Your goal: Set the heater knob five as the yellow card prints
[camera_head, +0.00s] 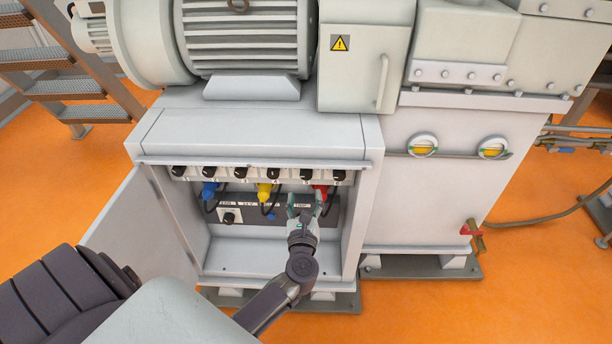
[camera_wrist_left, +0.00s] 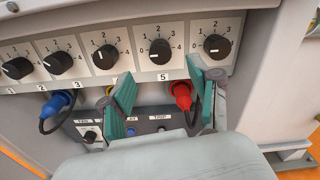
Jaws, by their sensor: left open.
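Heater knob five (camera_wrist_left: 160,51) is a black dial above the printed label 5, with a scale from 0 to 4. It also shows in the head view (camera_head: 306,174). Its white mark seems to point left, near 0, but it is small. My left gripper (camera_wrist_left: 161,80) is open, with its green-padded fingers spread just below knob five and nothing between them. In the head view the left gripper (camera_head: 304,203) reaches into the open cabinet under the knob row. The label of the rightmost knob (camera_wrist_left: 217,46) is hidden by a finger. No yellow card shows in either view.
Other black knobs (camera_wrist_left: 105,56) flank knob five closely. Below them are a blue plug (camera_head: 209,190), a yellow plug (camera_head: 264,191) and a red plug (camera_wrist_left: 182,94), the red one near the fingers. The cabinet door (camera_head: 140,226) stands open at left.

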